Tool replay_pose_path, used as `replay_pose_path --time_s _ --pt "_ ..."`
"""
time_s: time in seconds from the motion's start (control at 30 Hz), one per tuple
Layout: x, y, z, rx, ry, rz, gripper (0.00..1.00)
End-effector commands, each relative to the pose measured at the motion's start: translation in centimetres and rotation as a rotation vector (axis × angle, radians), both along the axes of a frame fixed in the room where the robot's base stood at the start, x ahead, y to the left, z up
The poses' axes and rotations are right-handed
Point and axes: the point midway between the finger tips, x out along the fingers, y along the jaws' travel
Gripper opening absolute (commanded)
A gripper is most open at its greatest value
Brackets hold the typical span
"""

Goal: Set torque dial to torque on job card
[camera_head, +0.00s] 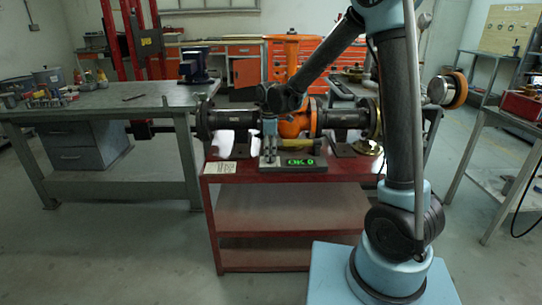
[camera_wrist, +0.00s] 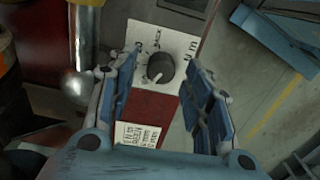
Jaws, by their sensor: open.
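The torque dial is a dark round knob (camera_wrist: 160,68) on a white plate with printed markings (camera_wrist: 181,46), in the wrist view. A light mark shows at the knob's lower edge; the scale values are too small to read surely. My gripper (camera_wrist: 163,85) is open, its two blue fingers on either side of the knob with visible gaps. The job card (camera_wrist: 139,135) is a small white label with print I cannot read, below the dial. In the head view my gripper (camera_head: 268,130) points down and hides the dial. The job card (camera_head: 220,168) lies at the red cart's left front corner.
A green-lit display (camera_head: 300,162) stands on the red cart (camera_head: 280,200). Behind it is the orange gate valve (camera_head: 294,124) with dark flanged pipes. A metal post with a rounded end (camera_wrist: 78,85) stands close left of my gripper. A grey workbench (camera_head: 110,103) is at left.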

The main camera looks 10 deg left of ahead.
Motion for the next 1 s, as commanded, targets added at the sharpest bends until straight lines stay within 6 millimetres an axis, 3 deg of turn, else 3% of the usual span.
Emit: replay_pose_path --time_s 0.53,0.7,1.0 --pt "0.1 0.0 9.0 0.0 0.0 0.0 0.46" --pt "0.1 0.0 10.4 0.0 0.0 0.0 0.46" --pt "0.1 -0.1 10.8 0.0 0.0 0.0 0.46"
